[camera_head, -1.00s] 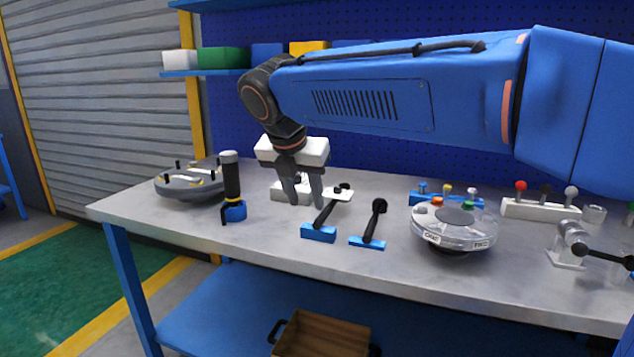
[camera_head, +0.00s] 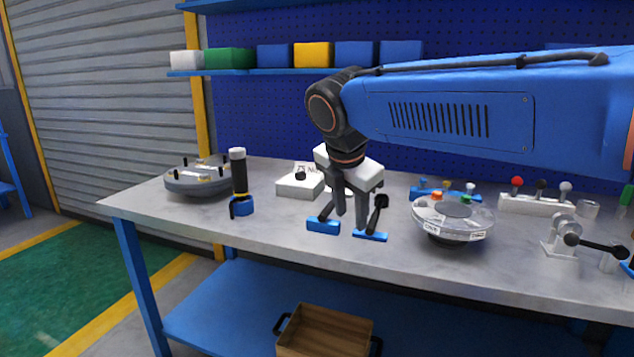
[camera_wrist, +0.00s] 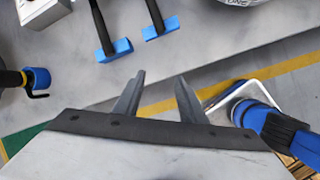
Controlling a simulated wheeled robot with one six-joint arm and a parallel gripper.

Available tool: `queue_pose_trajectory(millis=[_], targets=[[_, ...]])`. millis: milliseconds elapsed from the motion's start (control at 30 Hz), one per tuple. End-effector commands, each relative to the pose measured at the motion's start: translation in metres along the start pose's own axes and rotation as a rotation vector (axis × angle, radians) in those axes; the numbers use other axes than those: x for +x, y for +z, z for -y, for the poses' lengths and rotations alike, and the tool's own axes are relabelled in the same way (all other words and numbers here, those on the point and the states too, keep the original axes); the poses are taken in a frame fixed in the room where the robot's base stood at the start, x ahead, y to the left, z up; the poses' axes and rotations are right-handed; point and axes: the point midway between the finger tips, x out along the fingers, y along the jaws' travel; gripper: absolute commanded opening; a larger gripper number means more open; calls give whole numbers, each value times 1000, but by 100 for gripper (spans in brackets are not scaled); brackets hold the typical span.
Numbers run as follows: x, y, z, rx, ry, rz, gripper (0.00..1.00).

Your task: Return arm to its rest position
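My gripper (camera_head: 351,218) hangs from my blue arm above the front middle of the workbench (camera_head: 280,235). Its two grey fingers point down and stand apart with nothing between them. In the wrist view the gripper (camera_wrist: 160,85) also shows parted, empty fingers. In the head view the fingers overlap two black-handled tools with blue bases, the left one (camera_head: 323,225) and the right one (camera_head: 370,235). The wrist view shows the tools beyond the fingertips, apart from them.
A grey flanged disc (camera_head: 198,182) and a black upright tool (camera_head: 239,180) stand at the left. A white box (camera_head: 300,184) sits behind the gripper. A clear-topped round unit (camera_head: 453,222) stands right. A wooden crate (camera_head: 325,335) is on the lower shelf.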

Motion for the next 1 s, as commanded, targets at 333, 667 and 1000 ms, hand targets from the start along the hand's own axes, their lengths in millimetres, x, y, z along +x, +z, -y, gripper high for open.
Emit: queue_pose_trajectory(millis=[333,667,1000], targets=[[32,29,133,749,-15,-58,37],[72,10,260,1570,-34,-108,37],[110,-29,340,2213,-48,-145,37]])
